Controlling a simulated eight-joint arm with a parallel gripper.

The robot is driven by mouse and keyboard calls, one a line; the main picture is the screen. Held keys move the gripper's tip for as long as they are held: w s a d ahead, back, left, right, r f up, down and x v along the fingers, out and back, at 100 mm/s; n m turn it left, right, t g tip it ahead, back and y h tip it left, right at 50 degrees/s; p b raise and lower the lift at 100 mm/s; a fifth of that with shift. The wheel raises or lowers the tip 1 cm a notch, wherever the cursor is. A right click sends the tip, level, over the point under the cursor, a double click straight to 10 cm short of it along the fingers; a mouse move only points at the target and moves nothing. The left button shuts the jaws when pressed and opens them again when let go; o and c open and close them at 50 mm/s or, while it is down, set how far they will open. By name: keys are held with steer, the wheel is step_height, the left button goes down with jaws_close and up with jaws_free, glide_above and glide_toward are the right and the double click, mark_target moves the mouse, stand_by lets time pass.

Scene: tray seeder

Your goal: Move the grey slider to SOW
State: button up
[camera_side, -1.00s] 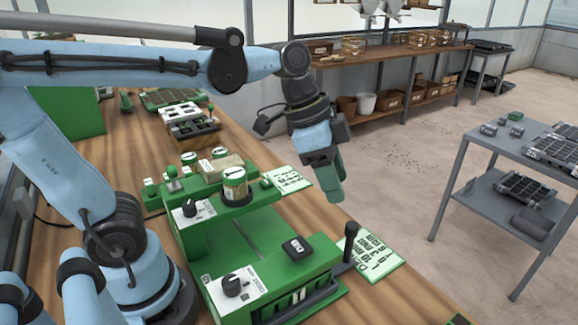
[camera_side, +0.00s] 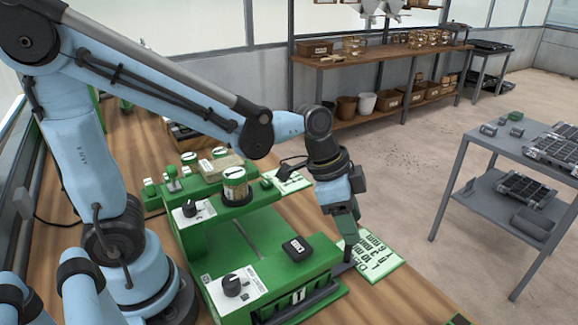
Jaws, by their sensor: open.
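The green tray seeder (camera_side: 225,245) stands on the wooden bench. It has a knob with a white label plate (camera_side: 255,285) at its front left and a black button (camera_side: 297,248) on its deck. A dark bar (camera_side: 310,302) runs along its front edge. I cannot tell for sure which part is the grey slider, and no SOW mark is readable. My gripper (camera_side: 350,250) points down at the seeder's right end, its green fingers open. It covers most of the black upright lever there, and I cannot tell whether they touch.
A green and white lettered card (camera_side: 385,262) lies on the bench right of my gripper. A seed jar (camera_side: 236,187) and a second knob (camera_side: 190,208) sit on the seeder's back part. A grey trolley (camera_side: 470,160) stands apart at right.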

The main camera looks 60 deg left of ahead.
jaws_close()
steer(key=shift+a, duration=0.15)
steer(key=a, duration=1.9)
steer(key=shift+a, duration=0.4)
jaws_free()
